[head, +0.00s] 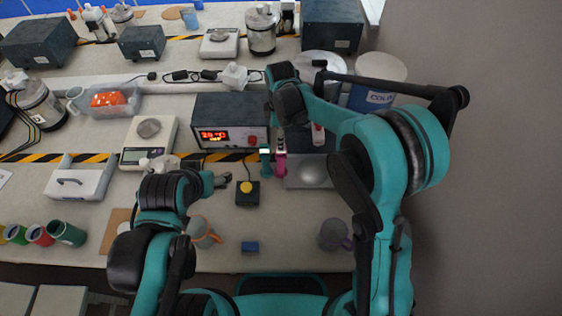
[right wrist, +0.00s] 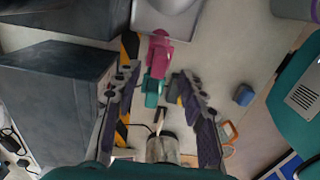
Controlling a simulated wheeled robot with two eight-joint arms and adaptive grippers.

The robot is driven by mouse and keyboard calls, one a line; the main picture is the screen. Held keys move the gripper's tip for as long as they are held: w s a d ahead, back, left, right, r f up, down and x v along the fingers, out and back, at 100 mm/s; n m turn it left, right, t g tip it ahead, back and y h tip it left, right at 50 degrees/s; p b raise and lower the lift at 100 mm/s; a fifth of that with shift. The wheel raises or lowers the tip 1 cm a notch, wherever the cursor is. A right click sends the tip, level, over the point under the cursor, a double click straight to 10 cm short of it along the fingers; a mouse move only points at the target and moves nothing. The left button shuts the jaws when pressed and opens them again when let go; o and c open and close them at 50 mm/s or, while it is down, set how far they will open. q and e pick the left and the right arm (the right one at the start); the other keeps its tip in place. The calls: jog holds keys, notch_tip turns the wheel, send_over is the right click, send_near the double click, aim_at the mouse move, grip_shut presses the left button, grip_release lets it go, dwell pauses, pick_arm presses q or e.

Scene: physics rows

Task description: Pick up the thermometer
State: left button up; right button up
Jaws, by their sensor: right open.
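I cannot single out the thermometer with certainty. A small upright pink item (head: 280,164) and a teal item (head: 265,161) stand in front of the dark box with the red display. In the right wrist view the pink item (right wrist: 158,48) and teal item (right wrist: 152,90) lie in line with the gap between my fingers. My right gripper (right wrist: 160,74) is open above them, with nothing seen held; in the head view its arm hides most of it. My left gripper (head: 222,180) is low over the table, left of the yellow-button box; its jaw opening is unclear.
The dark display box (head: 231,121) stands behind the items. A grey plate (head: 309,171) is to their right, and a yellow-button box (head: 247,192) is in front.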

notch_tip(320, 180, down, 5)
jog(key=shift+w+r+b, duration=0.1)
jog(key=shift+r+b, duration=0.05)
jog(key=shift+b, duration=0.35)
jog(key=shift+r, duration=0.1)
grip_shut()
